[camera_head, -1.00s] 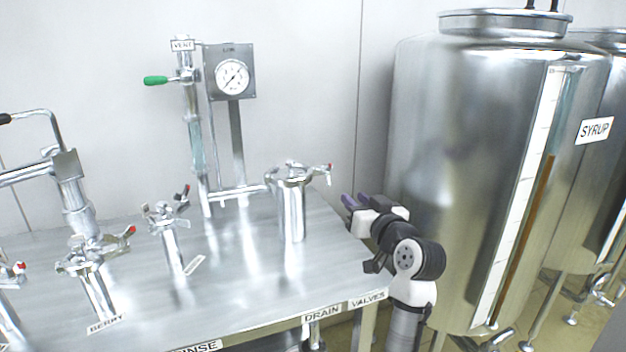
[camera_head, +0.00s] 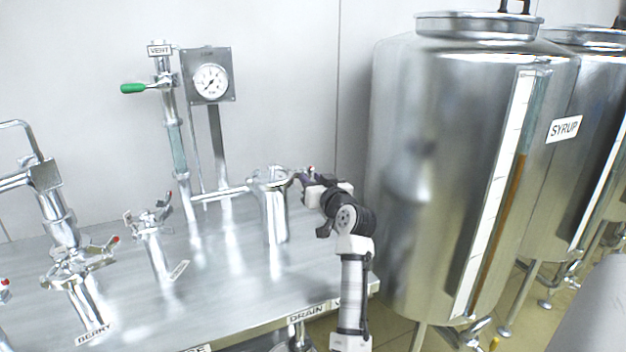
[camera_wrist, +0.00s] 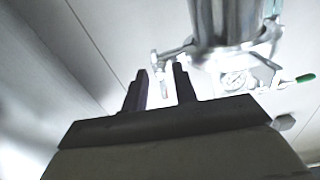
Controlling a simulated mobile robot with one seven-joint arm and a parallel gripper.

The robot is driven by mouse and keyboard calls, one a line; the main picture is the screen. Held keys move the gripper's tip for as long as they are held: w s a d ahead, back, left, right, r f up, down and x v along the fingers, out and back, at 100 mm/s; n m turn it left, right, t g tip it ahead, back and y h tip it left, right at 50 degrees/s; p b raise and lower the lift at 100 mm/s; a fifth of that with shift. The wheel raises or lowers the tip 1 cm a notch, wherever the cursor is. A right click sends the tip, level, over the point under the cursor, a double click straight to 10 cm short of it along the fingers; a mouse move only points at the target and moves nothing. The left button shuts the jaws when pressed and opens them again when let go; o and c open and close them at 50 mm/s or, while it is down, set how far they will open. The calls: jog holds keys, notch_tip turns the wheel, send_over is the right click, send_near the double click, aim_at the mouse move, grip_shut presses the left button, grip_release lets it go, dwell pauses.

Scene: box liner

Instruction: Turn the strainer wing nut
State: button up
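The strainer (camera_head: 273,212) is the upright steel canister near the right end of the steel table, with a clamp around its lid. Its wing nut (camera_head: 311,169) has a red tip and sticks out on the right of the clamp. My gripper (camera_head: 303,181) is at that side, very close to the wing nut and partly covering it. In the wrist view, my gripper (camera_wrist: 160,70) has its two dark fingers apart. The wing nut (camera_wrist: 164,88), a small metal piece with a reddish end, shows in the gap between them. Contact cannot be told.
Smaller clamped valves (camera_head: 152,240) stand left of the strainer. A gauge panel (camera_head: 209,75) and a green-handled vent pipe (camera_head: 133,88) rise behind. A large syrup tank (camera_head: 440,180) stands close on the right of my arm.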

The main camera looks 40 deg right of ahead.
grip_shut()
